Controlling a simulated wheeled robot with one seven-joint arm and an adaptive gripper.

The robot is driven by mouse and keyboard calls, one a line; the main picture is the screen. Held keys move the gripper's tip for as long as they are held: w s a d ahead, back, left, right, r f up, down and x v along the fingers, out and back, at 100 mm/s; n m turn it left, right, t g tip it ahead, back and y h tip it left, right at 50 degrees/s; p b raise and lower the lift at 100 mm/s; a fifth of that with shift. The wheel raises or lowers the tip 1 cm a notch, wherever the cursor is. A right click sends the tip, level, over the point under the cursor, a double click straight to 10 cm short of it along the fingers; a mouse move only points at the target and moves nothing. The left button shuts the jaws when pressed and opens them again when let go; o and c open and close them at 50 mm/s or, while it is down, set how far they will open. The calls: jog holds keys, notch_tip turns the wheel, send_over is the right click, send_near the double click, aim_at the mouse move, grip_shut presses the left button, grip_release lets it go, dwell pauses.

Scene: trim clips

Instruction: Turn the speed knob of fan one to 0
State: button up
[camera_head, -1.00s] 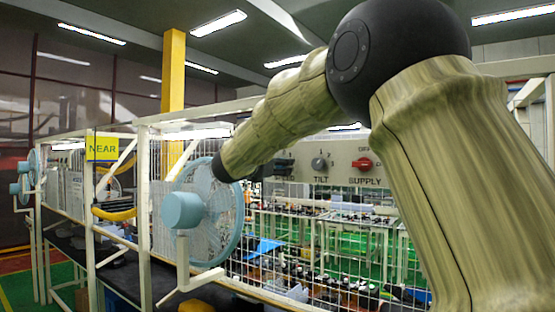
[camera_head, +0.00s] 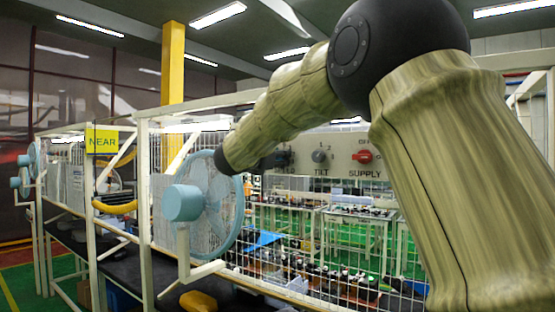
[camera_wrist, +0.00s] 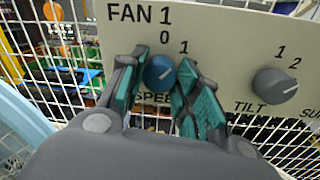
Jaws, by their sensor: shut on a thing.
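In the wrist view the pale panel (camera_wrist: 225,50) reads FAN 1. Its blue speed knob (camera_wrist: 158,73) sits above the partly covered word SPEED. A pale mark on the knob slants up and right, toward the 1 side rather than straight at the 0. My gripper (camera_wrist: 160,90) is shut on this knob, one teal-padded finger on each side. In the head view the panel (camera_head: 335,148) is partly covered by my arm, and my gripper is hard to make out there.
A grey tilt knob (camera_wrist: 275,86) is right of my fingers. The head view shows a red supply knob (camera_head: 363,156) farther right. A light-blue fan (camera_head: 205,205) stands left of the panel, close to my arm. White wire mesh (camera_head: 300,240) runs behind.

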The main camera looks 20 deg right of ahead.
jog(key=shift+f+n+b, duration=0.4)
jog(key=shift+b, duration=2.55)
jog(key=n+b, duration=0.1)
jog(key=b, duration=0.2)
jog(key=shift+r+b, duration=0.1)
jog(key=shift+b, duration=0.3)
jog(key=shift+r+n+b, duration=0.15)
jog(key=shift+n+b, duration=0.35)
jog(key=shift+b, duration=0.45)
jog(key=shift+n, duration=0.5)
jog(key=shift+r+n+g, duration=0.1)
jog(key=shift+n+g, duration=0.2)
jog(key=shift+n, duration=1.6)
jog(key=o, duration=1)
jog(key=shift+r, duration=0.1)
